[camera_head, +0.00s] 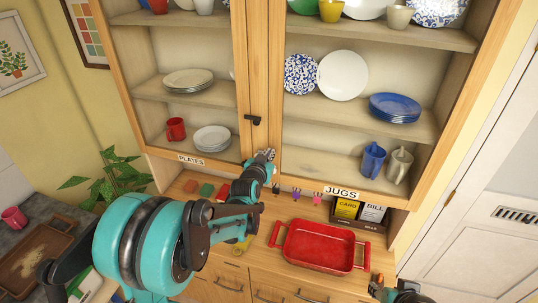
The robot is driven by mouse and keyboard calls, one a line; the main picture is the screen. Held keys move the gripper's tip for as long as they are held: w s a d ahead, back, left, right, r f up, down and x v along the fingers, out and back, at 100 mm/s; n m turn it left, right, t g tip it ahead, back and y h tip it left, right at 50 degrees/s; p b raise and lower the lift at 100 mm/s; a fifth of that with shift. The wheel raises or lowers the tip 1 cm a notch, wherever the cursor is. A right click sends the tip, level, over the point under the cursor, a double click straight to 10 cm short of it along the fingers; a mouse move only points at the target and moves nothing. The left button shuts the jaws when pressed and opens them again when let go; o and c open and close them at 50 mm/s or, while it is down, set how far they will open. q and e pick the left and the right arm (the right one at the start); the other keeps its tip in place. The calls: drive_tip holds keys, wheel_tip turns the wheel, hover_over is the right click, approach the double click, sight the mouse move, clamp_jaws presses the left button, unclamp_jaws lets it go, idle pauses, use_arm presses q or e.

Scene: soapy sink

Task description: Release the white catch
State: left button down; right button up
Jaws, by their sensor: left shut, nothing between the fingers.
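A wooden cabinet with glazed doors (258,60) fills the top of the view. A small dark catch (253,119) sits where the two doors meet. I cannot make out a white catch; the area behind my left gripper is hidden. My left gripper (266,155) is shut and empty, at the lower end of the door frames, just below the dark catch. I cannot tell whether it touches the door. My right gripper (378,286) shows only in part at the bottom right edge, and its fingers are not clear.
Plates, a red mug (175,130) and blue and beige jugs (373,160) stand on the cabinet shelves. Below, a red tray (318,247) and a box of yellow and white packets (346,208) are on the counter. A plant (112,175) stands at left.

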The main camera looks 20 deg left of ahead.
use_arm(q)
drive_tip(key=shift+d+f+m+b, duration=0.15)
drive_tip(key=shift+f+m+b, duration=0.15)
drive_tip(key=shift+m+b, duration=0.15)
drive_tip(key=shift+d+f+m+y+b, duration=0.1)
drive_tip(key=shift+f+m+y+b, duration=0.35)
drive_tip(key=shift+m+b, duration=0.55)
drive_tip(key=shift+d+f+m+y+b, duration=0.1)
drive_tip(key=shift+f+m+y+b, duration=0.35)
drive_tip(key=shift+m+b, duration=0.55)
drive_tip(key=shift+f+m+t+b, duration=0.3)
drive_tip(key=shift+f+m+b, duration=0.3)
drive_tip(key=shift+b, duration=0.6)
drive_tip(key=shift+a+f, duration=0.1)
idle(0.8)
